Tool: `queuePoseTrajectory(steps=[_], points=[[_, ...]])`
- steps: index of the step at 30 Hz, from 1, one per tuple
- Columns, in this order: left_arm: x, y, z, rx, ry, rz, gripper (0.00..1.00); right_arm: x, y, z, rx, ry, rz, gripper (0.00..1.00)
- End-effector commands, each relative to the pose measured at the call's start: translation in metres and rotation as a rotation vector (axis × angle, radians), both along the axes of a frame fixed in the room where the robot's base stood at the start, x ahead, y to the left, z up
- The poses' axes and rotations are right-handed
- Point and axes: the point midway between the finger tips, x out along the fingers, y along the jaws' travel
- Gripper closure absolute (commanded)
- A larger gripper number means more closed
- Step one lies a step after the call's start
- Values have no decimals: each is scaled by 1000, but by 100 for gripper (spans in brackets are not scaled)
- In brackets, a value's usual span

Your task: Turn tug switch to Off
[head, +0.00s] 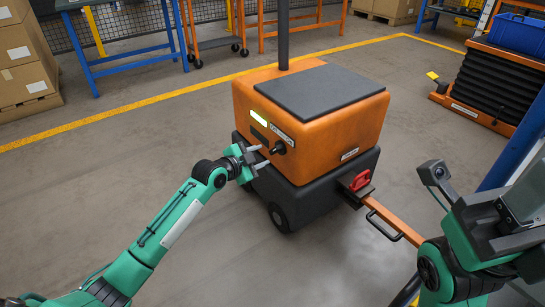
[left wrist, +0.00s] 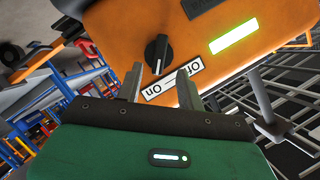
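The orange tug (head: 330,118) with a black lower body stands mid-view in the head view. Its switch is a black knob (head: 279,147) on the orange front face; it also shows in the left wrist view (left wrist: 157,50). The knob's white pointer line points toward the label plate (left wrist: 174,81), on the side of its "on" end. My left gripper (head: 259,157) is open and empty, its fingers just left of and below the knob, apart from it. In the left wrist view both fingertips stand near the label. My right arm shows at the right; its fingers cannot be seen.
A lit display (head: 259,118) sits above the knob. A red coupling (head: 360,181) and orange tow bar (head: 392,219) stick out at the tug's lower right. Open floor lies left of the tug. Cardboard boxes (head: 24,58) and a blue bench (head: 118,48) stand behind.

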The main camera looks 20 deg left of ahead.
Motion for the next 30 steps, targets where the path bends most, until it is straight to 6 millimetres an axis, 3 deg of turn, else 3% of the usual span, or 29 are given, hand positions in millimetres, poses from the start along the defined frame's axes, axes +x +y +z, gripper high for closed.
queuePoseTrajectory(steps=[3, 10, 24, 30], points=[[22, -10, -11, -3, -1, 0, 62, -2, -2, -2, 17, -18, 3, 64], [50, -22, -20, -1, 0, 0, 62, -5, -6, 5, 38, -37, 10, 64], [61, -26, -20, 0, 1, -1, 62, -6, -7, 10, 45, -43, 13, 64], [60, -26, -20, 0, 1, -1, 100, -6, -7, 10, 45, -43, 13, 64]])
